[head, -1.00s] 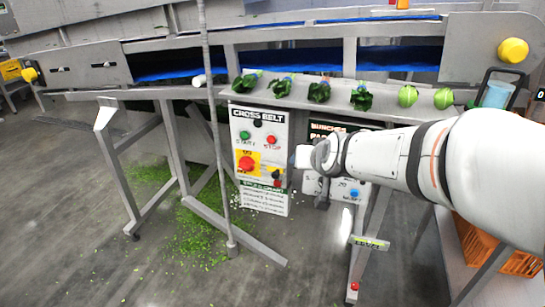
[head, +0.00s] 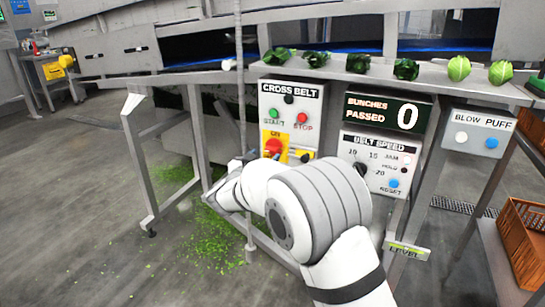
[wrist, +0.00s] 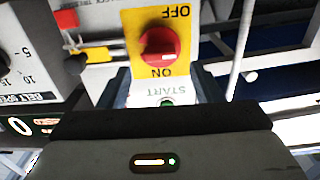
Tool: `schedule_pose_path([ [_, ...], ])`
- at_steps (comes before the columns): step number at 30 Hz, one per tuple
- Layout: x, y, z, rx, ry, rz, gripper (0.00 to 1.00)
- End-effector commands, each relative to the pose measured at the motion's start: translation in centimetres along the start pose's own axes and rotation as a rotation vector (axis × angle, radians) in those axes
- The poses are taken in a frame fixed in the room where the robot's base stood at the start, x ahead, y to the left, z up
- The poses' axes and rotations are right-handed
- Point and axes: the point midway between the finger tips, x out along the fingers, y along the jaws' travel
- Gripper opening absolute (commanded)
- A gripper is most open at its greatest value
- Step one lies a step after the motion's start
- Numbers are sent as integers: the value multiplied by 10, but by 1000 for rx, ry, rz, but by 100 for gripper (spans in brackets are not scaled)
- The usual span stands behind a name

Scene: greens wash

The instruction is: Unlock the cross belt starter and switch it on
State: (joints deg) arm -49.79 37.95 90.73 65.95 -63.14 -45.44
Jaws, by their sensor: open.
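The cross belt starter (head: 290,103) is a light grey panel with a green START button (head: 273,113) and a red STOP button (head: 302,118). Its red rotary knob (head: 273,147) sits on a yellow plate marked OFF and ON. The wrist view shows the knob (wrist: 165,46) upside down; I cannot tell its exact setting. Beside the plate is a yellow and black fitting (wrist: 93,55) with a red piece (wrist: 67,19) near it, possibly the lock. My gripper (wrist: 163,88) is open and empty, its fingers either side of the START label. My arm hides the panel's lower part in the head view.
A belt speed panel (head: 378,165) and a bunches counter (head: 383,112) stand right of the starter. A thin upright pole (head: 240,90) stands close left. The conveyor rail above carries several greens (head: 357,64). Chopped greens (head: 212,235) litter the floor.

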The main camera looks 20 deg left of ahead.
Motion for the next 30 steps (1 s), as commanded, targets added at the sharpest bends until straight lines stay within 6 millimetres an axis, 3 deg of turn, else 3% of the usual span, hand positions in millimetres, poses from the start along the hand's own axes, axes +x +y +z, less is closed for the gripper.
schedule_pose_path([
  [3,20,1,2,2,1,1,59],
  [9,40,0,1,1,0,-1,59],
  [19,43,-1,0,0,-1,-3,58],
  [30,42,-1,0,0,-1,-4,28],
])
